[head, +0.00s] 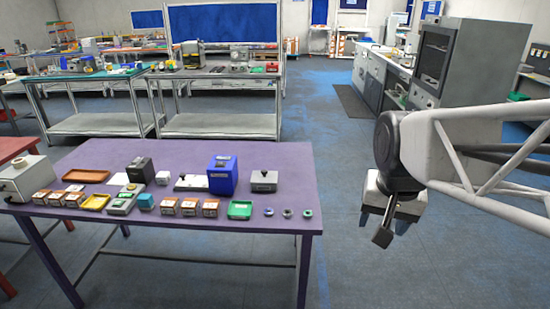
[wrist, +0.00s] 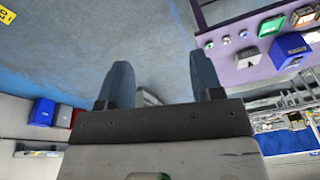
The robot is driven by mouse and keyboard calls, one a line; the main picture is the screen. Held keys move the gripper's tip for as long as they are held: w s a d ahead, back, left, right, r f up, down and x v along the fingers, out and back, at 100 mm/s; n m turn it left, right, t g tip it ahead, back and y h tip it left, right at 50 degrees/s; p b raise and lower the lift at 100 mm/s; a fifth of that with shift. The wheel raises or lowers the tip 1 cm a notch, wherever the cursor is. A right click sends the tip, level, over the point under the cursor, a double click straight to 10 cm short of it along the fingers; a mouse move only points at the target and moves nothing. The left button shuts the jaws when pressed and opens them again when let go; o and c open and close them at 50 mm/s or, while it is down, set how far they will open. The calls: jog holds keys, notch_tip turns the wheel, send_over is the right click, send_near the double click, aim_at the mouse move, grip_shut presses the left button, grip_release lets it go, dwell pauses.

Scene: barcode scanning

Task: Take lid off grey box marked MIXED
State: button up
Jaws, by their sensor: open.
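A small grey box (head: 264,186) with a lid and a dark knob on top sits at the right of the purple table, beside a tall blue box. Its lid (head: 264,176) appears to be on. No MIXED marking is legible. A box that looks like it shows small in the wrist view (wrist: 249,60), at the table's edge. My gripper (head: 385,232) is to the right of the table, past its edge, well apart from the box. In the wrist view its two fingers (wrist: 160,76) stand wide apart with nothing between them.
The purple table (head: 265,154) also holds the blue box (head: 222,181), a green tray (head: 240,210), several small rings and several cartons. A grey cabinet (head: 455,65) stands behind my arm. The floor right of the table is clear.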

jog(key=w+a+r+m, duration=0.1)
jog(key=w+a+m, duration=0.15)
jog(key=w, duration=0.65)
jog(key=w+a+r+m, duration=0.1)
jog(key=w+a+m, duration=0.15)
jog(key=w, duration=0.75)
jog(key=m+g, duration=0.2)
jog(key=m, duration=1.2)
send_over(264, 171)
jog(key=f, duration=2.3)
jog(key=shift+s+d, duration=0.2)
jog(key=shift+d, duration=0.2)
jog(key=shift+w+a+f+m, duration=0.2)
jog(key=shift+w+f+m, duration=0.05)
jog(key=shift+f+m, duration=0.1)
jog(key=shift+f, duration=1.3)
jog(key=shift+a+f, duration=0.15)
jog(key=shift+f, duration=2.45)
